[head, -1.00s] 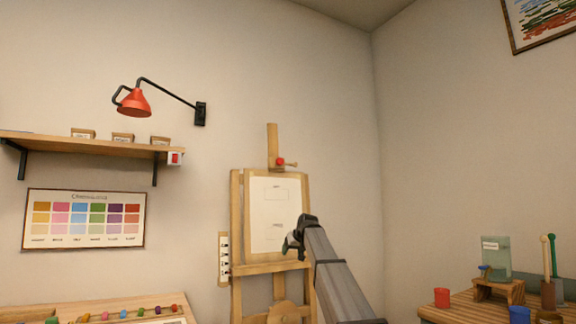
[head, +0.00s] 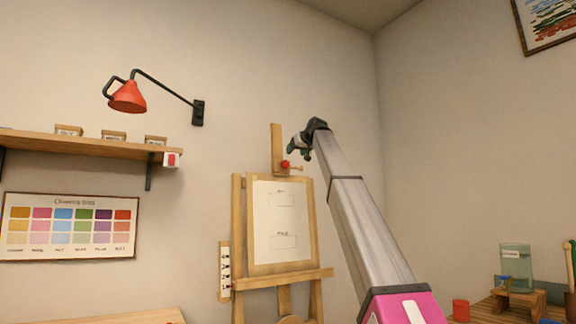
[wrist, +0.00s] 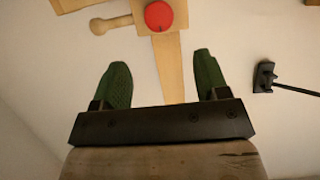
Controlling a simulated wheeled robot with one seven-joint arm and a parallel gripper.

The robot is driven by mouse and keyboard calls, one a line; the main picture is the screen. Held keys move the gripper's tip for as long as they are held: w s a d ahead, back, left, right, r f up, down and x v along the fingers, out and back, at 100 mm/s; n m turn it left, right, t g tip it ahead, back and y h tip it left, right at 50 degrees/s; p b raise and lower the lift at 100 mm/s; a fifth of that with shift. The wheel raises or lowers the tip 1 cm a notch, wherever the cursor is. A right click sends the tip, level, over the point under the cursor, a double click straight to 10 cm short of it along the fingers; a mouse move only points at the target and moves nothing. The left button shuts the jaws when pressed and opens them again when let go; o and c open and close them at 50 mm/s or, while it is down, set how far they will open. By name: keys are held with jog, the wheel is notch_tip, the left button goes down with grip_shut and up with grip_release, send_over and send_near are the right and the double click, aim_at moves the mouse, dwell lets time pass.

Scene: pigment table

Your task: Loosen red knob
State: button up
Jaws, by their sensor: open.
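The red knob (head: 285,164) sits low on the wooden mast (head: 277,140) of the easel, just above the white sheet. In the wrist view the red knob (wrist: 158,16) is round, at the top middle, on a wooden block with a pale peg (wrist: 111,24) sticking out to the left. My gripper (head: 294,147) is raised close to the mast, near the knob and slightly above it in the head view. In the wrist view its two green fingers (wrist: 161,82) are spread apart and empty, with the knob beyond their tips, apart from them.
The easel's sheet (head: 283,220) and ledge (head: 285,279) are below the gripper. A red wall lamp (head: 127,97) and a shelf (head: 80,144) are to the left. A table with jars (head: 514,262) stands at the lower right. The wall around the mast is clear.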

aim_at(286, 163)
jog(key=x, duration=1)
jog(key=shift+w+f, duration=0.2)
jog(key=c, duration=0.9)
